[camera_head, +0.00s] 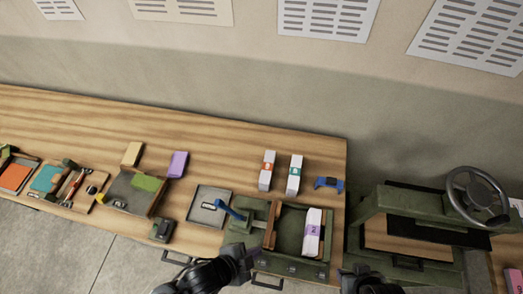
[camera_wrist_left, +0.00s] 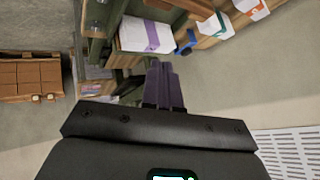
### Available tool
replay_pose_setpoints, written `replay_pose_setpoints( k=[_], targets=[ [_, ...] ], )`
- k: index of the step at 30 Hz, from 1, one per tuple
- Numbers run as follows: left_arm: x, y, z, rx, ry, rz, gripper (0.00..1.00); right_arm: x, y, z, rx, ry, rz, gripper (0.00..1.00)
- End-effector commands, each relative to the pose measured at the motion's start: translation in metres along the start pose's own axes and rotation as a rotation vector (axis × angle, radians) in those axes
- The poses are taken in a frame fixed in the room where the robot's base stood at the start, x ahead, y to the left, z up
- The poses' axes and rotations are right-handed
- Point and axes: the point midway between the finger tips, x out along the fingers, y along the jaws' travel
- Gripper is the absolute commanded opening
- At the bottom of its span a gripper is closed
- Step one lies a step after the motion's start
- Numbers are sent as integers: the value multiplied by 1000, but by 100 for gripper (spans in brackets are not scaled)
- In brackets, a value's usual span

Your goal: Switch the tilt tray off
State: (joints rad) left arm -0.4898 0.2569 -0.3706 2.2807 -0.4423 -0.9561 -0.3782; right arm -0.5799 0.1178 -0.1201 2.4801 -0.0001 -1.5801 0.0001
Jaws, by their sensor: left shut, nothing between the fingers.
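The tilt tray (camera_head: 288,244) is a green machine at the front right of the wooden table, with dark knobs along its front edge. A white paper stack with a purple band (camera_head: 313,233) lies in it; the stack also shows in the left wrist view (camera_wrist_left: 140,36). A blue lever (camera_head: 229,209) stands at the tray's left side. My left gripper (camera_head: 248,258) is shut and empty at the tray's front left corner; its closed fingers (camera_wrist_left: 163,84) show in the wrist view. Whether it touches the tray is unclear. My right gripper (camera_head: 362,277) is partly cut off at the bottom edge.
Two more banded stacks, orange (camera_head: 267,171) and teal (camera_head: 294,175), stand behind the tray beside a blue object (camera_head: 328,184). A green press with a handwheel (camera_head: 477,195) stands at the right. Trays and coloured blocks fill the left table. The table's back strip is clear.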

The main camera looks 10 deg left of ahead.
Motion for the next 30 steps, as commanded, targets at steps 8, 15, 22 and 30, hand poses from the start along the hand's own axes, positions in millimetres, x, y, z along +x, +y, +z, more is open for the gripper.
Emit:
replay_pose_setpoints(
  k=[8, 15, 22, 30],
  targets=[
    [-93, -74, 103, -759, -383, -236, 0, -4, 2, -1, -7, -1, 5, 43],
    [-112, -55, 123, -1009, -524, -218, 0, -4, 2, -1, -6, -1, 5, 43],
    [-112, -53, 124, -1032, -531, -219, 0, -4, 1, -1, -2, -1, 2, 43],
    [-112, -53, 124, -1031, -530, -219, 0, -4, 0, -1, 3, 0, -2, 43]
  ],
)
